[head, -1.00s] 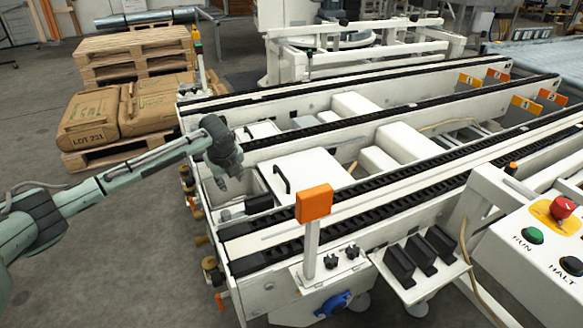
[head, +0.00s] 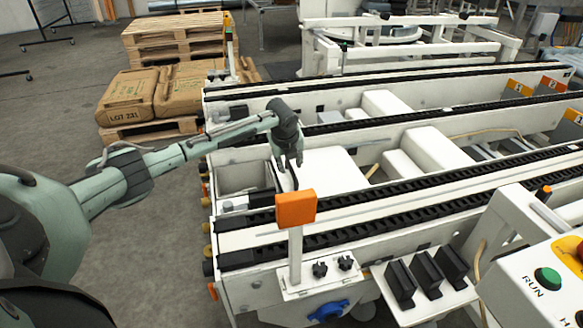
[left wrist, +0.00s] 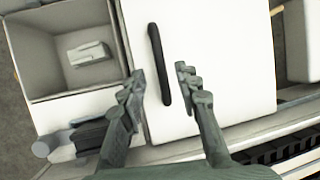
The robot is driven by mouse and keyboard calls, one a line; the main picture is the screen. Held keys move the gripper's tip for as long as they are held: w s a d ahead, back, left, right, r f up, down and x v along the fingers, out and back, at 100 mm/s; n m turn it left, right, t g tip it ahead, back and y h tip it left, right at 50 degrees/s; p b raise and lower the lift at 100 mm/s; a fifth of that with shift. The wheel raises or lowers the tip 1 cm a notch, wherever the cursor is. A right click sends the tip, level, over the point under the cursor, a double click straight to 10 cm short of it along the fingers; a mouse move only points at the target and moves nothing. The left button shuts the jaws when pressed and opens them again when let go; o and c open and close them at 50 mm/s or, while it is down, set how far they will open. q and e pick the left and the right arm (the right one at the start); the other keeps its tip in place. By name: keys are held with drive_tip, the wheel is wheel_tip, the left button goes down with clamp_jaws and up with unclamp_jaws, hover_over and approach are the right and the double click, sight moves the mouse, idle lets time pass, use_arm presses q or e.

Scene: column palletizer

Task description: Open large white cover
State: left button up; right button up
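The large white cover (head: 335,166) lies flat between the rails of the conveyor frame and looks closed. It also shows in the left wrist view (left wrist: 230,65). Its black bar handle (left wrist: 159,65) runs along the cover's left side. My left gripper (head: 289,162) points down at the handle and hides part of it in the head view. In the left wrist view the gripper (left wrist: 160,78) is open, with one finger on each side of the handle and gaps showing. Whether the fingertips reach handle depth is hard to tell. My right gripper is out of view.
An open compartment (left wrist: 60,45) with a small pale block (left wrist: 90,54) lies left of the cover. An orange box on a post (head: 296,208) stands in front. Black chain rails (head: 420,205) run alongside. A control panel (head: 545,275) is at lower right.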

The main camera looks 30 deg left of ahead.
use_arm(q)
drive_tip(key=shift+x, duration=1.05)
clamp_jaws()
